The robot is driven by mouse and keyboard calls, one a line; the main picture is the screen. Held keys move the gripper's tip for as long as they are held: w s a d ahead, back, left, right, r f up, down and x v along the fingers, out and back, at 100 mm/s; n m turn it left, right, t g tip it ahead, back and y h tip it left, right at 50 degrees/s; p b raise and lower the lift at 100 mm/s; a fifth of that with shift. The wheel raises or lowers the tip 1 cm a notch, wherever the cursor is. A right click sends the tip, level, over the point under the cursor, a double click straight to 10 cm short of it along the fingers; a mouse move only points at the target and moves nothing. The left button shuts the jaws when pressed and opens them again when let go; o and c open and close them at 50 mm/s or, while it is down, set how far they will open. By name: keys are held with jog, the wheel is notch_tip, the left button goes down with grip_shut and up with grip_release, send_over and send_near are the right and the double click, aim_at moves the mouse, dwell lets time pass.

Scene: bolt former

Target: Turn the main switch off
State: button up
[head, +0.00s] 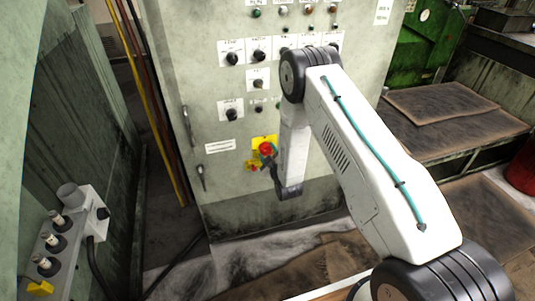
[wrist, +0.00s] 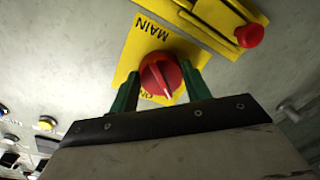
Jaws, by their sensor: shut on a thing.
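The main switch is a round red knob (wrist: 161,74) with a white pointer mark, on a yellow plate (wrist: 131,58) lettered MAIN. In the wrist view the lettering is upside down, and the pointer aims down, near the partly hidden word ON. In the head view the red knob (head: 265,148) sits low on the grey cabinet front. My gripper (wrist: 160,86) has its two green fingers on either side of the knob, shut on it. In the head view my gripper (head: 268,160) reaches the knob from the lower right and hides part of the plate.
A second yellow fitting (wrist: 207,17) with a red button (wrist: 250,35) is close by. The cabinet (head: 215,180) has rows of black knobs above and a handle (head: 201,177) at left. A grey box with connectors (head: 60,240) stands at the lower left.

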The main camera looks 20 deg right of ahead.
jog(key=n, duration=0.4)
jog(key=shift+h, duration=0.3)
jog(key=shift+r+n, duration=0.1)
jog(key=shift+n, duration=1.5)
jog(key=o, duration=1)
jog(key=shift+a, duration=0.1)
jog(key=shift+c, duration=0.2)
jog(key=s, duration=0.7)
jog(key=shift+s+r, duration=0.3)
jog(key=shift+s, duration=0.1)
